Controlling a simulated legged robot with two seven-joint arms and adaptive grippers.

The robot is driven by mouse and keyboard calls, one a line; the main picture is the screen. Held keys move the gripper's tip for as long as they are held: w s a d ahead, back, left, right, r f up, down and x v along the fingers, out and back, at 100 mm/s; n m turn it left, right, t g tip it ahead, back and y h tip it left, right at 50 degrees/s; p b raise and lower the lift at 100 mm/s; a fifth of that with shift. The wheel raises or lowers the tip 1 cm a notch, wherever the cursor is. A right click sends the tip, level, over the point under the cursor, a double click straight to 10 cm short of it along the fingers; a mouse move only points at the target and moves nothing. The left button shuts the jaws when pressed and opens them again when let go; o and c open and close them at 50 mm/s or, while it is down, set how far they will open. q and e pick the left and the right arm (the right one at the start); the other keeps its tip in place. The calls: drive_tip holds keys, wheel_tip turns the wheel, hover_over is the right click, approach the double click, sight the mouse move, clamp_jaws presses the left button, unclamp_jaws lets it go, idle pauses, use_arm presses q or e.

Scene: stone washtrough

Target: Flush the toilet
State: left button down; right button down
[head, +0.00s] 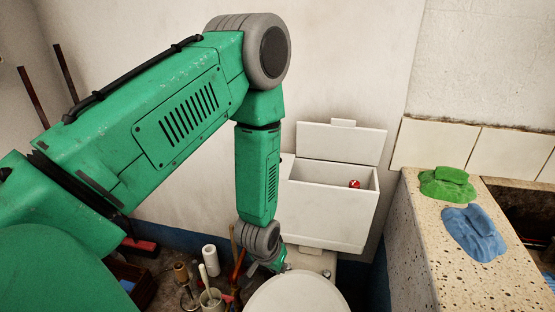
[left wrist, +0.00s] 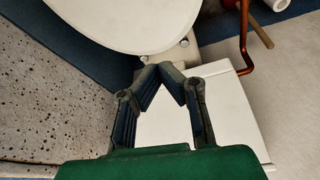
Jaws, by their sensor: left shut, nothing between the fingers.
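The toilet's white cistern (head: 325,215) stands against the wall in the head view, its top open. Its white lid panel (head: 342,143) is tilted up behind it. A small red and white part (head: 355,184) shows inside the opening. The round toilet lid (head: 298,294) is down below the cistern. My left gripper (head: 277,266) points down beside the lower left of the cistern, partly hidden by my wrist. In the left wrist view my left gripper (left wrist: 165,72) is shut and empty, before a white panel (left wrist: 175,130) and near the toilet lid (left wrist: 130,22). I cannot tell whether it touches either. My right gripper is not in view.
A speckled stone washtrough (head: 425,250) stands at right, with a green cloth (head: 447,183) and a blue cloth (head: 473,230) on it. A white roll (head: 210,258), a brush holder (head: 211,299) and other clutter crowd the floor at left. A red pipe (left wrist: 243,35) runs near the toilet.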

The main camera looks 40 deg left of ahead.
use_arm(q)
drive_tip(key=w+a+r+n+t, duration=0.1)
drive_tip(key=w+a+r+n, duration=0.1)
drive_tip(key=w+a+r, duration=0.45)
drive_tip(key=w+a+r+n+t, duration=0.2)
drive_tip(key=w+a, duration=0.1)
drive_tip(key=w, duration=0.6)
drive_tip(key=w+a+r+n+t, duration=0.1)
drive_tip(key=w+a+r+n, duration=0.1)
drive_tip(key=w+a+r, duration=0.3)
drive_tip(key=w+a+r+n+t+y, duration=0.1)
drive_tip(key=w+a+r+n, duration=0.1)
drive_tip(key=w+a+r, duration=0.3)
drive_tip(key=a+r, duration=0.3)
drive_tip(key=r, duration=0.2)
drive_tip(key=shift+w+a, duration=0.2)
drive_tip(key=shift+a, duration=0.05)
drive_tip(key=shift+f, duration=0.1)
wheel_tip(320, 180, down, 7)
drive_tip(key=b, duration=0.6)
drive_tip(key=shift+f, duration=0.1)
drive_tip(key=shift+f+b, duration=0.45)
drive_tip(key=shift+f, duration=0.25)
drive_tip(key=shift+f, duration=0.35)
